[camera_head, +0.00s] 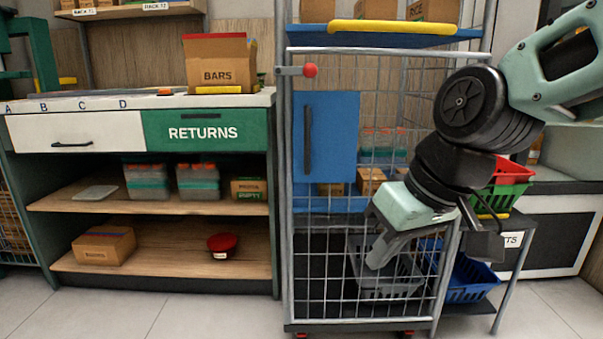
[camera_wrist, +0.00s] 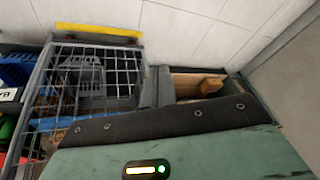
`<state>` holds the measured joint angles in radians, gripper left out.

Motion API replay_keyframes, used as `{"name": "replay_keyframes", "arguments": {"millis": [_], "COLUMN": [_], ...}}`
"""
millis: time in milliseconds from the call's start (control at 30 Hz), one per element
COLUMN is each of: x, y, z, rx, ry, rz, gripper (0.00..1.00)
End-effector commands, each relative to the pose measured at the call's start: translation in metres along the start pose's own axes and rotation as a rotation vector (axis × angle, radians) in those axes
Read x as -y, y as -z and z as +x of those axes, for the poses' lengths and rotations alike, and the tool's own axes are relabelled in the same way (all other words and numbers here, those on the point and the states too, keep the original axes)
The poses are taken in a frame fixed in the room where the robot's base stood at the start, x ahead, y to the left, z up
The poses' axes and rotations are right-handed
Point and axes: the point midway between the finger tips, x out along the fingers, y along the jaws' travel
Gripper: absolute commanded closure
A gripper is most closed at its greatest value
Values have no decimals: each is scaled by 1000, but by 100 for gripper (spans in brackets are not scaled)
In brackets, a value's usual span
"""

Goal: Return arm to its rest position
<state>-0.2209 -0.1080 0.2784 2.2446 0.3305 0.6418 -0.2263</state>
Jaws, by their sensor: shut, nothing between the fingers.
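My arm reaches in from the right edge of the head view, bent down in front of the wire cage cart (camera_head: 330,270). My gripper (camera_head: 378,262) hangs low before the cart's mesh front, its fingers pointing down and to the left. The fingers are shut and empty. In the wrist view the pale green hand housing with its black edge fills the bottom, and the cart (camera_wrist: 60,95) shows at the left. I cannot tell whether the gripper touches the mesh.
A counter with a green RETURNS drawer (camera_head: 204,132) and open shelves stands left. A BARS box (camera_head: 219,65) sits on top. A blue basket (camera_head: 473,279) and a green basket (camera_head: 497,200) sit on a side rack behind my arm. The floor (camera_head: 180,315) at front left is clear.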

Motion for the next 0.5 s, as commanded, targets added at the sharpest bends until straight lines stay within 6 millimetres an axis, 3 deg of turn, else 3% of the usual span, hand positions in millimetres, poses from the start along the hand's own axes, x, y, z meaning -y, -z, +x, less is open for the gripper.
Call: {"name": "replay_keyframes", "arguments": {"millis": [33, 100, 367, 400, 500], "x": [10, 18, 26, 26, 30], "y": [-27, -60, -169, -179, -162], "z": [12, 25, 49, 46, 19], "rx": [62, 135, 357, 381, 367], "ry": [-5, -19, -91, -103, -99], "rz": [-25, -52, -157, -170, -160], "gripper": [100, 100, 100, 100, 100]}}
